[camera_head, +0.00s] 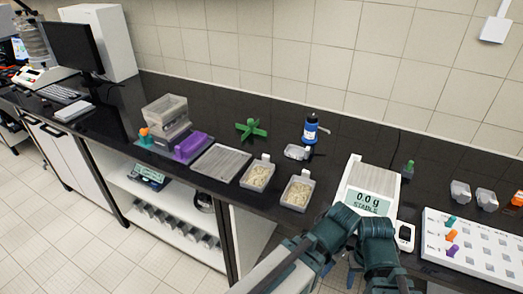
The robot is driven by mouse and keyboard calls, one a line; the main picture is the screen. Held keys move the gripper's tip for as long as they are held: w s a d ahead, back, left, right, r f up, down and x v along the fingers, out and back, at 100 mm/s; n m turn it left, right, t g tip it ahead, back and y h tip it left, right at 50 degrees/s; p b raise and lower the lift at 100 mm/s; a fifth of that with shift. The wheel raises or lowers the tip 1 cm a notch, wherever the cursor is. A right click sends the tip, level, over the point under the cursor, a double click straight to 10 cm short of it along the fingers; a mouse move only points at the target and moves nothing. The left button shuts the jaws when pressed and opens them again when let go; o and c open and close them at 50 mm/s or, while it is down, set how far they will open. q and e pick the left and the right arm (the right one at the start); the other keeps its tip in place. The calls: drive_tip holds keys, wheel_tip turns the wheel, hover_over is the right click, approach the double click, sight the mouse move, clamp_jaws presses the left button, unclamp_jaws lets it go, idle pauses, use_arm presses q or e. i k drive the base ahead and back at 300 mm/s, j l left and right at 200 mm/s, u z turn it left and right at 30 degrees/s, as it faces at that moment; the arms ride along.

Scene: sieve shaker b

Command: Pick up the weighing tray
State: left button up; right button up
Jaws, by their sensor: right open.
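I cannot tell for sure which thing is the weighing tray. A flat grey ribbed tray (220,161) lies on the black bench. Right of it stand two small grey trays with beige grains, a left one (246,183) and a right one (287,200). A small clear-grey dish (296,152) lies behind them. A white balance (372,180) reads 0.0 g, STABLE. My right gripper (358,236) is in front of the balance, partly hidden among dark green arm parts. It is open, apart from the trays.
Left of the ribbed tray are a purple block (190,146) and stacked grey bins (166,116). A green star-shaped knob (250,129) and a blue bottle (311,128) stand behind. A white rack (480,250) is at right.

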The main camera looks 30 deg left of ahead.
sight(293, 151)
drive_tip(key=i+j, duration=0.1)
drive_tip(key=j, duration=0.85)
drive_tip(key=i+j, duration=0.15)
drive_tip(key=j, duration=0.35)
